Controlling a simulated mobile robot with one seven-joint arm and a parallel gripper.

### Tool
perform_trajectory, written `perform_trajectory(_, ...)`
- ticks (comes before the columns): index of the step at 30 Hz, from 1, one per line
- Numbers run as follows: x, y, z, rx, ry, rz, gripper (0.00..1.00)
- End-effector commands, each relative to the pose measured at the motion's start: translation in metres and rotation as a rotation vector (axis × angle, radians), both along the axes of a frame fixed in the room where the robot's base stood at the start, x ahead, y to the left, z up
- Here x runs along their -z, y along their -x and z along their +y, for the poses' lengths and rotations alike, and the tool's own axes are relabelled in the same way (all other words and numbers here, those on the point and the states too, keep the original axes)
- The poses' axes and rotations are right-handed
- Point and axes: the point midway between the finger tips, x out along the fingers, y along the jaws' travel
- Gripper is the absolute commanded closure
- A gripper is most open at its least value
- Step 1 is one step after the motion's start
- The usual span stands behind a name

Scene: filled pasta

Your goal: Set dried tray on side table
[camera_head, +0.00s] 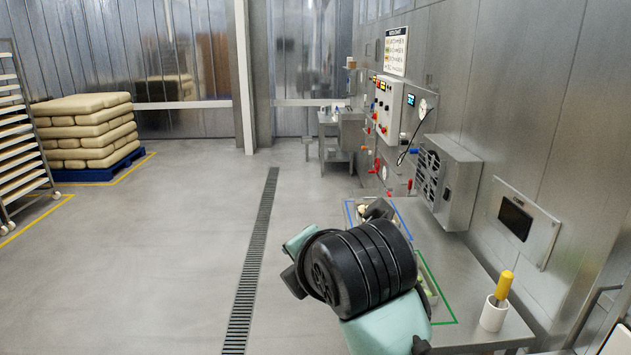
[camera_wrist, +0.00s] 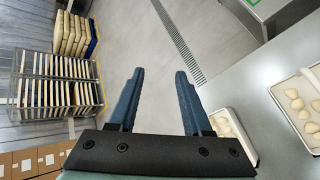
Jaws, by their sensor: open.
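In the wrist view my gripper (camera_wrist: 158,74) has its two blue fingers apart, with nothing between them. A white tray with pale pasta pieces (camera_wrist: 246,148) shows just right of the right finger, which hides part of it. A second white tray with pale pasta (camera_wrist: 277,92) lies at the right edge of that view, cut off by the frame. In the head view my arm hides most of both trays on the metal table (camera_head: 470,285). I cannot tell which tray is the dried one, or which table is the side table.
A white cup with a yellow-handled tool (camera_head: 493,314) stands at the table's right. A grey fan box (camera_head: 448,182) juts from the wall. A tray rack (camera_head: 20,150) and stacked sacks (camera_head: 85,125) stand left. A smaller metal table (camera_head: 335,135) stands far back. The middle floor is clear.

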Motion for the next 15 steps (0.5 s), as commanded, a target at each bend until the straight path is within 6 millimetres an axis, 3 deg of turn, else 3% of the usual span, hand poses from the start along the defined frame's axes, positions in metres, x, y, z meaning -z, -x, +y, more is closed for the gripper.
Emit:
perform_trajectory(1, -0.028, -0.002, 0.018, 0.054, -0.143, -0.080, 0.51)
perform_trajectory(3, -0.070, -0.001, 0.033, 0.134, -0.366, -0.181, 0.51)
perform_trajectory(6, -0.128, 0.010, 0.044, 0.214, -0.703, -0.304, 0.51)
perform_trajectory(12, -0.228, 0.063, 0.034, 0.241, -1.406, -0.475, 0.51)
perform_trajectory(15, -0.264, 0.098, 0.018, 0.189, -1.722, -0.520, 0.51)
